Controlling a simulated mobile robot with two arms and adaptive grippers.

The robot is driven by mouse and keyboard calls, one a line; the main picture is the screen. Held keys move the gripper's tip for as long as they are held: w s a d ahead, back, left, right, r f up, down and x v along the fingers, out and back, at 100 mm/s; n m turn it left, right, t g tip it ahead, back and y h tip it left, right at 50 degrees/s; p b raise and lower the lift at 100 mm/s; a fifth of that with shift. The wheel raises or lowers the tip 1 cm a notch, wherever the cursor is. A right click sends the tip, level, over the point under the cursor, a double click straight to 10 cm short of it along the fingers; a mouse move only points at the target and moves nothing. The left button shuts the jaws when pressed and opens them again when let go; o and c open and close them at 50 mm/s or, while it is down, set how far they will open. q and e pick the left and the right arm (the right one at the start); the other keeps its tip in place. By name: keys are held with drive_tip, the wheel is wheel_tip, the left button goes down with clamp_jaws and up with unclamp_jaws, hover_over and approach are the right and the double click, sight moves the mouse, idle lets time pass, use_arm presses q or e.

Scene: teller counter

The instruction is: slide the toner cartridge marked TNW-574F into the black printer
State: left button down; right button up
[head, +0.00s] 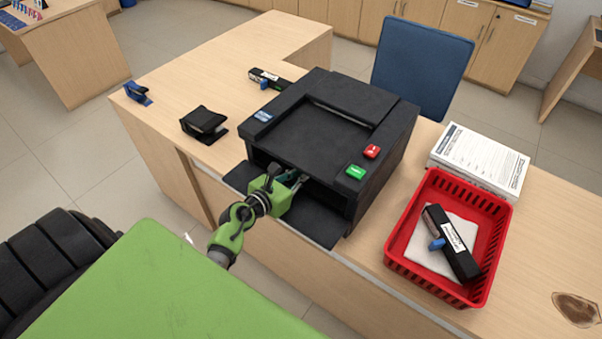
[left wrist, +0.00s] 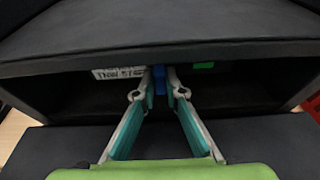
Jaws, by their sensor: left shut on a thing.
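The black printer (head: 318,132) stands on the counter with its front flap (head: 318,222) folded down. My left gripper (head: 297,180) reaches over the flap into the front opening. In the left wrist view, my left gripper (left wrist: 159,78) is shut on the blue tab (left wrist: 159,82) of a toner cartridge (left wrist: 120,72). The cartridge is inside the dark slot, its white label reading TNW-57 before the text is cut off. A green patch (left wrist: 204,65) shows to the right of the tab. Most of the cartridge is hidden inside the printer. My right gripper is not in view.
A red basket (head: 396,254) right of the printer holds another black cartridge (head: 453,243). A further cartridge (head: 268,79) lies behind the printer's left side. A paper stack (head: 480,160), a black desk item (head: 204,124) and a blue item (head: 137,93) stand around. A blue chair (head: 422,65) is behind.

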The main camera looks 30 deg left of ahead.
use_arm(q)
drive_tip(key=c, duration=2)
unclamp_jaws()
drive_tip(key=shift+r, duration=0.1)
